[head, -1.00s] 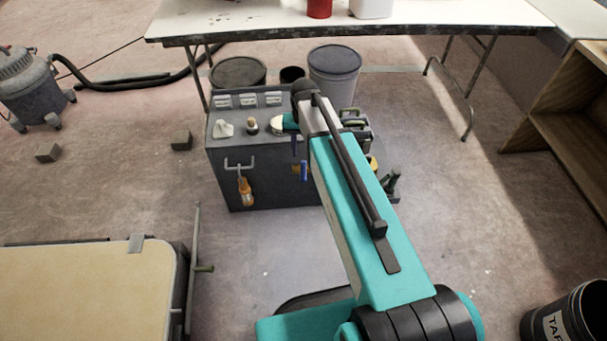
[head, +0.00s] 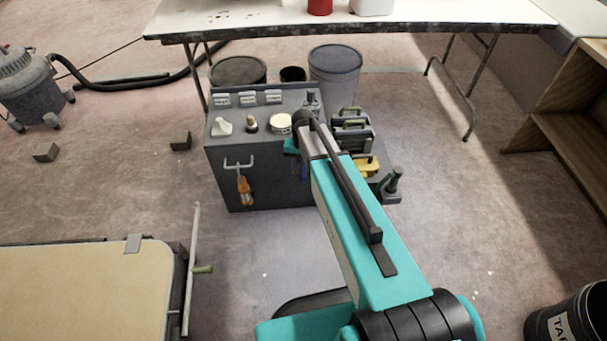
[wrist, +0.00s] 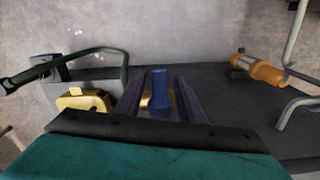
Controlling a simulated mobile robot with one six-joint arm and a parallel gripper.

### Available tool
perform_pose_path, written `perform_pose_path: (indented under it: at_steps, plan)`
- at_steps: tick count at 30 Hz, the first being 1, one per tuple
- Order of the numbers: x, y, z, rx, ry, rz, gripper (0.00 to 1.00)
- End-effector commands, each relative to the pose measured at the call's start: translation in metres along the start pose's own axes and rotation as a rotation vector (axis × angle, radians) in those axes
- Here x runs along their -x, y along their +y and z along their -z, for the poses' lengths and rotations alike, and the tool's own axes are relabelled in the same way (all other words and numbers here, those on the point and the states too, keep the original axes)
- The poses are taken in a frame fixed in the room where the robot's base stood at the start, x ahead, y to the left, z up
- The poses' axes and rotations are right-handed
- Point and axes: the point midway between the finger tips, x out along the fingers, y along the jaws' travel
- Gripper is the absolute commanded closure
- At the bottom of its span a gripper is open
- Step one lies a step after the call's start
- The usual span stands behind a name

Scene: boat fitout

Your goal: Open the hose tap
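The hose tap's blue handle (wrist: 160,90) stands between my gripper's two dark fingers in the wrist view, with a gap showing on each side. A bit of the tap's brass body (wrist: 147,99) shows behind it. My gripper (wrist: 158,97) is open; I cannot tell whether the fingers reach fully around the handle. In the head view the tap is on the front of the dark grey cabinet (head: 225,185), mostly hidden behind my arm and gripper.
A yellow object (head: 366,165) and a dark green-handled item (wrist: 95,62) are on the other side. The floor before the cabinet is clear; a tan-topped table (head: 80,290) stands front left.

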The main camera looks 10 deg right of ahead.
Motion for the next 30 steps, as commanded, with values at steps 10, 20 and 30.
perform_pose_path:
  at_steps: [10, 20, 30]
  plan:
    - [-0.0126, 0.0001, -0.0002, 0.000, 0.000, 0.000, 0.64]
    - [-0.0124, 0.0001, -0.0002, 0.000, 0.000, 0.000, 0.93]
    - [-0.0122, -0.0006, -0.0006, 0.000, -0.001, 0.003, 1.00]
